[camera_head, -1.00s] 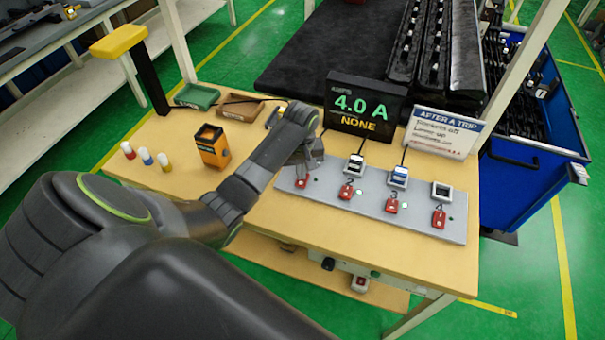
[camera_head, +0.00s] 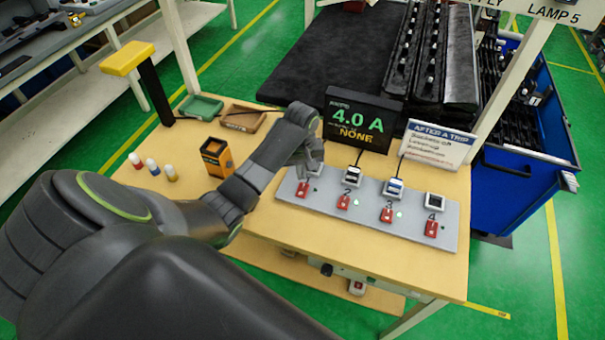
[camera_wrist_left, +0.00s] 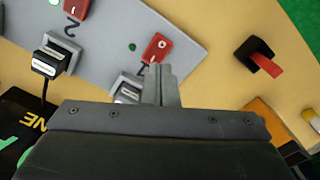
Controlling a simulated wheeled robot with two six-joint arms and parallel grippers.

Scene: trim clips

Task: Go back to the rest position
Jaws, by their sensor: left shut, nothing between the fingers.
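My left gripper (camera_head: 314,172) is over the left end of the grey panel (camera_head: 372,207), close to station 1. In the left wrist view its fingers (camera_wrist_left: 157,76) are shut together with nothing between them. They overlap the station 1 socket (camera_wrist_left: 125,90) and the lower edge of its red switch (camera_wrist_left: 157,47); I cannot tell whether they touch. The arm hides part of the panel's left end in the head view. My right gripper is not in view.
A display (camera_head: 358,118) reading "4.0 A NONE" and a sign (camera_head: 437,143) stand behind the panel. An orange-and-black box (camera_head: 215,157), three coloured pegs (camera_head: 152,167), a green tray (camera_head: 200,105) and a brown tray (camera_head: 243,117) are on the table's left. The table front is clear.

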